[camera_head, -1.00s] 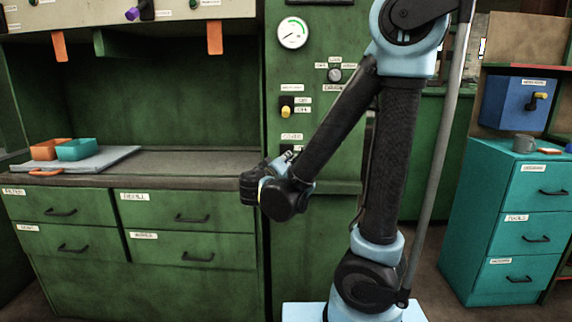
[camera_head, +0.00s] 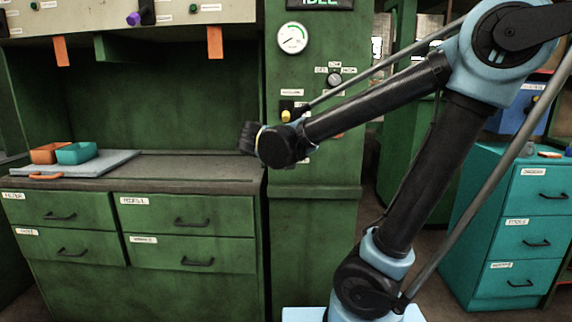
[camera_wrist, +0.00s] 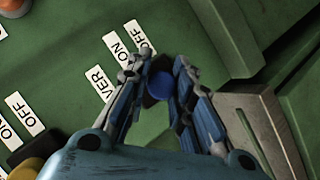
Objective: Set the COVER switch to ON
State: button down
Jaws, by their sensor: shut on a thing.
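In the wrist view the COVER switch (camera_wrist: 160,86) shows as a blue rounded tip between the two fingers of my gripper (camera_wrist: 158,70). The fingers close on it from both sides. Its cover label (camera_wrist: 100,84), reading only "VER", is partly hidden by a finger. The ON label (camera_wrist: 117,48) and the OFF label (camera_wrist: 142,38) stand beside it on the green panel. In the head view my gripper (camera_head: 248,138) is at the green column, and my arm hides the switch.
A yellow-handled switch (camera_head: 286,115) sits on the column above my wrist; its yellow knob (camera_wrist: 28,170) also shows in the wrist view. A gauge (camera_head: 292,36) and a small knob (camera_head: 335,78) are higher up. A counter (camera_head: 200,166) with drawers extends left.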

jog(key=shift+w+r+g, duration=0.2)
jog(key=shift+r+g, duration=0.25)
jog(key=shift+g, duration=0.35)
jog(key=c, duration=1.4)
grip_release()
jog(key=v, duration=1.2)
jog(key=shift+w+d+r, duration=0.1)
jog(key=shift+r, duration=0.05)
